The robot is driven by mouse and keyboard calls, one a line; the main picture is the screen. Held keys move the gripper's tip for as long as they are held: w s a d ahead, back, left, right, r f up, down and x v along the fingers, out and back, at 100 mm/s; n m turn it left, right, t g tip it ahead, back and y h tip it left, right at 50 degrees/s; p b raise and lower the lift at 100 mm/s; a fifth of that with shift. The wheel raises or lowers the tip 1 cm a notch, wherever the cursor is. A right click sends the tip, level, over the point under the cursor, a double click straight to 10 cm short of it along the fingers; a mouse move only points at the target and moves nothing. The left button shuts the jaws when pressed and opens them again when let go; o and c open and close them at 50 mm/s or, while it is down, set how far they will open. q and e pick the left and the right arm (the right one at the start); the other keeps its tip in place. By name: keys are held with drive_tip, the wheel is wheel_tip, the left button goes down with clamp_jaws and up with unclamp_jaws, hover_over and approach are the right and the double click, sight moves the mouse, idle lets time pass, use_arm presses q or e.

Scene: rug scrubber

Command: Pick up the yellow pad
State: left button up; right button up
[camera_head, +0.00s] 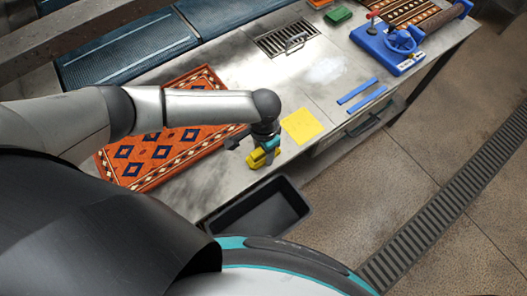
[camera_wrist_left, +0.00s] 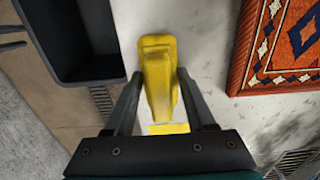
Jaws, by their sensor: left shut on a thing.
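The yellow pad (camera_head: 256,158), a small block with a raised ridge, is held in my left gripper (camera_head: 265,152) near the front edge of the steel table. In the left wrist view the pad (camera_wrist_left: 158,78) sits between the two fingers, which are shut on its ridge. I cannot tell whether its underside touches the table. My right gripper is not in view.
A flat yellow square (camera_head: 302,125) lies on the table right of my gripper. An orange patterned rug (camera_head: 165,150) lies to the left. A black tray (camera_head: 258,212) is below the front edge. Two blue strips (camera_head: 358,92) and a blue device (camera_head: 388,50) are farther right.

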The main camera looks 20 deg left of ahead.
use_arm(q)
clamp_jaws()
drive_tip(key=shift+r, duration=0.15)
wheel_tip(320, 180, up, 20)
drive_tip(key=p, duration=0.2)
drive_tip(key=shift+p, duration=0.3)
drive_tip(key=shift+o, duration=1.2)
unclamp_jaws()
drive_tip(key=c, duration=0.6)
drive_tip(key=shift+w, duration=0.15)
